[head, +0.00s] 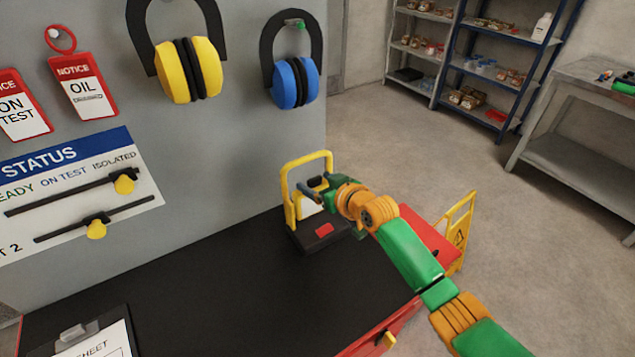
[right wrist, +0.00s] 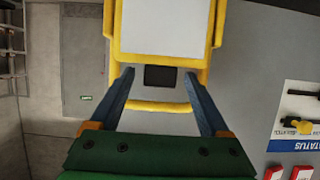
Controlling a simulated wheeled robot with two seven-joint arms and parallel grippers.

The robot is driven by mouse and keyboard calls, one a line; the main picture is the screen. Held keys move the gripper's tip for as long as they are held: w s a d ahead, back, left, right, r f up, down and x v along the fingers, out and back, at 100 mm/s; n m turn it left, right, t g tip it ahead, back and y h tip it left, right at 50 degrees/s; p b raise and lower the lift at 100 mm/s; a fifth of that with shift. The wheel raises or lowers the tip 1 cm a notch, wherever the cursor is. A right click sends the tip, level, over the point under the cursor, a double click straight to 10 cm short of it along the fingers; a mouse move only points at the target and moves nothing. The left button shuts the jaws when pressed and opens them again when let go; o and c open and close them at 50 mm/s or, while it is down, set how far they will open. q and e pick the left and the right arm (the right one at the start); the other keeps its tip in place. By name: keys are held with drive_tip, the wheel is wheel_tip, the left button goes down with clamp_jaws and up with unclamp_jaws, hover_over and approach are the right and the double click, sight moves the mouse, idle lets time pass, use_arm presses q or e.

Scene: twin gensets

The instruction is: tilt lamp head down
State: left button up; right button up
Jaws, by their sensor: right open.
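The work lamp has a yellow tubular frame (head: 306,158) and a black base with a red patch (head: 323,229), standing at the bench's far right corner. My right gripper (head: 314,186) is at the lamp, partly hiding its head. In the right wrist view, the lamp head is a pale panel in a yellow surround (right wrist: 166,28), with a yellow bar (right wrist: 155,107) crossing between the fingers. My right gripper (right wrist: 158,76) is open, its blue-grey fingers spread and holding nothing. I cannot tell whether the fingers touch the lamp. My left gripper is out of view.
The black bench top (head: 220,285) is mostly clear, with a clipboard (head: 92,338) at front left. The grey panel (head: 240,140) behind carries ear defenders, tags and a status board (head: 75,190). A yellow sign (head: 457,232) stands to the right.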

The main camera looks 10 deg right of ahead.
drive_tip(key=shift+s+r, duration=0.1)
drive_tip(key=shift+c, duration=1)
clamp_jaws()
